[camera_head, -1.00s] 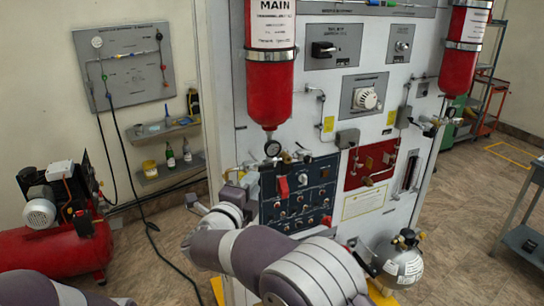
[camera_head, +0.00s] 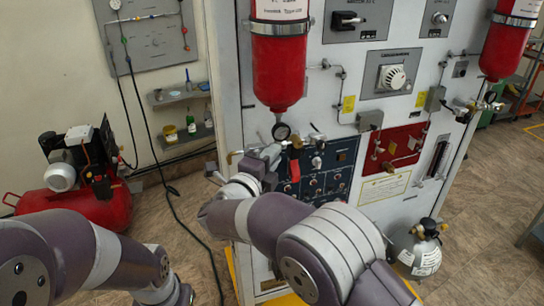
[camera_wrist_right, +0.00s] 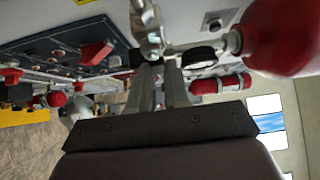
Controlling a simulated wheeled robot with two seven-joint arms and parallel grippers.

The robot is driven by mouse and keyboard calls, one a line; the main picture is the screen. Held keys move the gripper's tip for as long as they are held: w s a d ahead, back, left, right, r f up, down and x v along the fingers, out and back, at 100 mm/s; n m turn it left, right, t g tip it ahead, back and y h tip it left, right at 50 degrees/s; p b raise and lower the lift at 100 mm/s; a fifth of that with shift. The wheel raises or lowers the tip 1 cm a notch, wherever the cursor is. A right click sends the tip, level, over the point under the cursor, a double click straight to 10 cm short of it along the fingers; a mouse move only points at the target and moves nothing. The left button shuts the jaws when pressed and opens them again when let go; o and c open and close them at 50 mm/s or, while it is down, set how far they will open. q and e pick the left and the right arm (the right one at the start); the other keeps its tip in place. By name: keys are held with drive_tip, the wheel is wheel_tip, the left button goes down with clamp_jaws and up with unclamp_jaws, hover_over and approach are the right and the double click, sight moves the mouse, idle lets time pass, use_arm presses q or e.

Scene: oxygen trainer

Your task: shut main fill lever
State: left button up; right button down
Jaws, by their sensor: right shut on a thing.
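The red MAIN cylinder (camera_head: 278,70) hangs on the front of the white panel, with a round gauge (camera_head: 281,131) below it. My right gripper (camera_head: 271,153) is at the valve fittings just below and left of that gauge. In the right wrist view my right gripper (camera_wrist_right: 157,68) has its fingers close together on a small metal lever part at a silver valve fitting (camera_wrist_right: 147,25). The fingers hide most of the lever, so its angle cannot be told. My left arm shows at the lower left of the head view; its gripper is not visible.
A dark blue switch panel (camera_head: 330,172) with a red switch cover is right of the gripper. A red panel (camera_head: 392,149) is further right. A small grey cylinder (camera_head: 415,255) stands low at right. A red compressor (camera_head: 80,205) is on the floor at left.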

drive_tip(key=shift+s+a+f+m+g+y+p, duration=0.1)
drive_tip(key=shift+a+f+m+g+y+p, duration=0.3)
drive_tip(key=shift+m+g+y+p, duration=1.25)
drive_tip(key=shift+s+a+f+m+g+y+p, duration=0.15)
drive_tip(key=shift+a+f+m+g+y+p, duration=0.45)
drive_tip(key=shift+m+y+p, duration=1.15)
drive_tip(key=shift+s+a+f+m+g+y+p, duration=0.1)
drive_tip(key=shift+a+m+g+y+p, duration=0.2)
drive_tip(key=shift+m+g+y+p, duration=1.5)
drive_tip(key=shift+n+t+y+p, duration=0.4)
drive_tip(key=shift+n+p, duration=0.15)
drive_tip(key=shift+n, duration=0.15)
drive_tip(key=c, duration=1.4)
unclamp_jaws()
drive_tip(key=shift+o, duration=0.2)
drive_tip(key=shift+f, duration=0.1)
